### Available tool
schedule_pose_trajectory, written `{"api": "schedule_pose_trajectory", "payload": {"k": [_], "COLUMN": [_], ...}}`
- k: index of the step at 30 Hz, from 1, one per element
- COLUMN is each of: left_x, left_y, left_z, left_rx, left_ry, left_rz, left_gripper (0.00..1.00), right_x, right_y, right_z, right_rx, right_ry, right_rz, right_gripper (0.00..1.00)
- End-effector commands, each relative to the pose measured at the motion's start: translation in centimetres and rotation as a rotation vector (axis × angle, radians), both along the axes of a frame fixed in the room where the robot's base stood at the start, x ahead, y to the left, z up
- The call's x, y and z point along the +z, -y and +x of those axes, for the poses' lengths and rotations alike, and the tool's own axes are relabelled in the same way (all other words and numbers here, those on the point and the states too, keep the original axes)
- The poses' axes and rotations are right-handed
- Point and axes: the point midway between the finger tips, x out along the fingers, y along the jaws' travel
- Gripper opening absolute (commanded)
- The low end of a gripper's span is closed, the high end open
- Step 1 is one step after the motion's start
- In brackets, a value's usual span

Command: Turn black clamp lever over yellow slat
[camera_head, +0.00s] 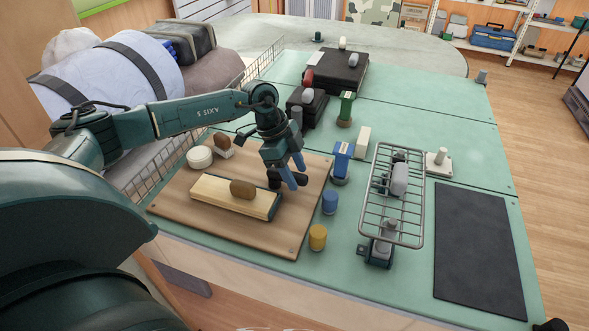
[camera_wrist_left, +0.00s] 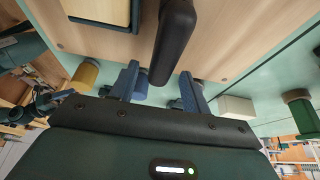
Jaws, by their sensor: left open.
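The black clamp lever (camera_head: 274,182) is just beyond the slat's right end, partly hidden by my gripper in the head view. My left gripper (camera_head: 290,176) points down over the lever with its blue fingers apart. In the left wrist view the lever (camera_wrist_left: 174,42) reaches between the open fingers (camera_wrist_left: 158,88), with no clear grip on it. A corner of the slat (camera_wrist_left: 100,10) shows at the top there. My right gripper is not in view.
A blue cylinder (camera_head: 330,201) and a yellow cylinder (camera_head: 317,237) stand right of the board. A blue clamp-like block (camera_head: 342,160) and a wire rack (camera_head: 376,208) stand further right. The dark mat (camera_head: 478,250) is bare.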

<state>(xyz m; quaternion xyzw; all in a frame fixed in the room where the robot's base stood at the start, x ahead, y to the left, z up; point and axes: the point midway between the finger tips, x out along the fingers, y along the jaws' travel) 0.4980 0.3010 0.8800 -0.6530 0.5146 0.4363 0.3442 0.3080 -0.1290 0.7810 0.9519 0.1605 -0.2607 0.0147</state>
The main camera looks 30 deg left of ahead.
Motion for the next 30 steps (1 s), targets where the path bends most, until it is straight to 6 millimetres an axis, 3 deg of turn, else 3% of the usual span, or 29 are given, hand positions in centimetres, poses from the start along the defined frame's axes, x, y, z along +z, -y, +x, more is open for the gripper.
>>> {"api": "schedule_pose_trajectory", "payload": {"k": [4, 21, 30], "left_x": [-0.01, 0.04, 0.05], "left_y": [0.01, -0.01, -0.02], "left_z": [-0.01, -0.01, 0.00], "left_rx": [0.000, 0.000, 0.001], "left_ry": [0.000, 0.000, 0.000], "left_rz": [0.000, -0.001, -0.001], "left_gripper": [0.46, 0.00, 0.00], "right_x": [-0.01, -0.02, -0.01], "right_y": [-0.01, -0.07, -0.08], "right_z": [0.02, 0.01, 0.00], "right_rx": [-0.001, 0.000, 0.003], "right_ry": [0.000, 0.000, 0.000], "right_rz": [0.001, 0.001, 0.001], "right_gripper": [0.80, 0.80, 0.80]}}
